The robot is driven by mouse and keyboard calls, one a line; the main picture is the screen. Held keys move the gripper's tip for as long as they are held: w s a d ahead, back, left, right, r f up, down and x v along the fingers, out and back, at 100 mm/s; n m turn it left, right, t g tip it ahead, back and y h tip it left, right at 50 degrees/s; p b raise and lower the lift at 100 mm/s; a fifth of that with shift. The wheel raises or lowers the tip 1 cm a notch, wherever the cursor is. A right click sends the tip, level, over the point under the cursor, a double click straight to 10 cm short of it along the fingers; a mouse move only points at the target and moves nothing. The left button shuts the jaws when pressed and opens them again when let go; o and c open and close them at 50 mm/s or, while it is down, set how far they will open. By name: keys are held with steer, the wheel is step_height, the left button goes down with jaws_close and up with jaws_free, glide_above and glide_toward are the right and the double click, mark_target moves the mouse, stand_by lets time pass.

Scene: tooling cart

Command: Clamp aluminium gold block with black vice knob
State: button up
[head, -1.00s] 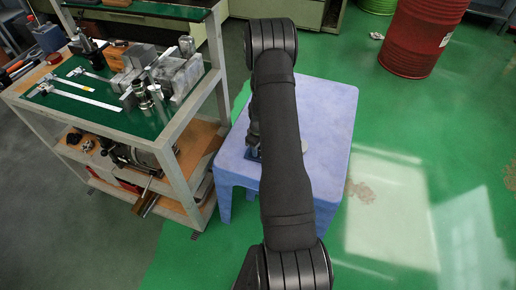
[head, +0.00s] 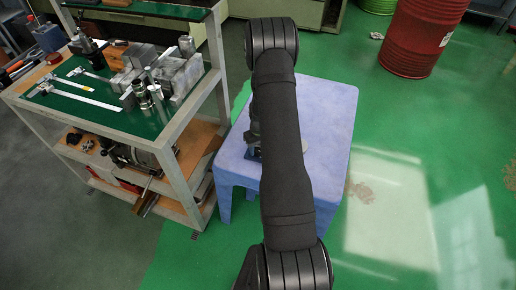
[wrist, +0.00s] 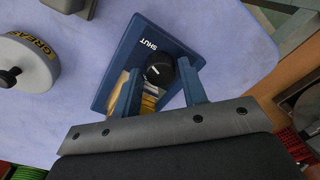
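In the wrist view a dark blue vice (wrist: 193,40) with white "SHUT" lettering sits on the pale blue table. Its black knob (wrist: 160,69) shows between the tips of my gripper (wrist: 161,66). The gold block (wrist: 149,104) lies just below the knob in the picture, partly covered by the left finger and by the knob. The two blue fingers stand apart, one on each side of the knob and very close to it. I cannot tell whether they press on it. In the head view my arm hides most of the vice and the gripper.
A pale blue table (head: 336,110) carries the vice. A round grey piece (wrist: 28,66) marked "GREASE" stands on it, left in the wrist view. A tool cart (head: 170,131) stands close to the left with several metal tools. A red drum (head: 418,36) is far right.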

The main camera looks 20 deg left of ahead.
steer(key=shift+r, duration=0.1)
step_height(320, 180, up, 17)
steer(key=shift+w+d, duration=0.2)
steer(key=shift+d, duration=0.05)
stand_by(0.4)
steer(key=shift+r, duration=0.1)
steer(key=shift+n, duration=0.8)
steer(key=f, duration=1.7)
steer(key=shift+s+a+f, duration=0.2)
steer(key=shift+s+f, duration=0.05)
steer(key=c, duration=0.7)
steer(key=shift+m, duration=0.8)
